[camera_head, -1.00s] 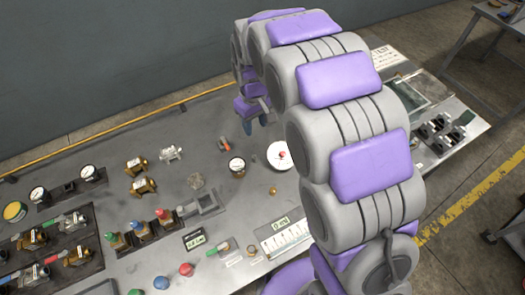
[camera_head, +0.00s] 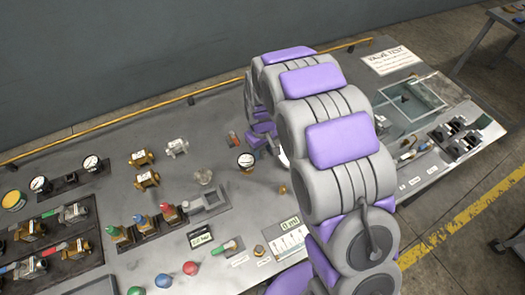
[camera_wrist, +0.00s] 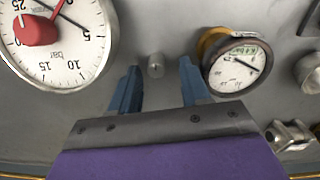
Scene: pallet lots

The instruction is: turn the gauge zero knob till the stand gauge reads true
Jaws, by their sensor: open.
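In the wrist view a large white dial gauge (camera_wrist: 82,58) marked "bar" stands at the left, with a red knob (camera_wrist: 36,29) over its face and a dark needle. A smaller brass-rimmed gauge (camera_wrist: 236,66) with a green-edged label is at the right; it also shows in the head view (camera_head: 246,161). A small grey stud-like knob (camera_wrist: 155,60) sits between the two gauges. My gripper (camera_wrist: 160,72) is open, its blue fingers on either side of the grey knob; contact cannot be told. In the head view my arm hides most of the large gauge and the fingertips.
The grey bench holds brass valves (camera_head: 146,179), coloured knobs (camera_head: 190,268), a white scale plate (camera_head: 290,240) and two more gauges at the left. A glass-topped tray (camera_head: 412,103) and a "VALVE TEST" sign (camera_head: 392,60) are at the right. A yellow rail runs along the back.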

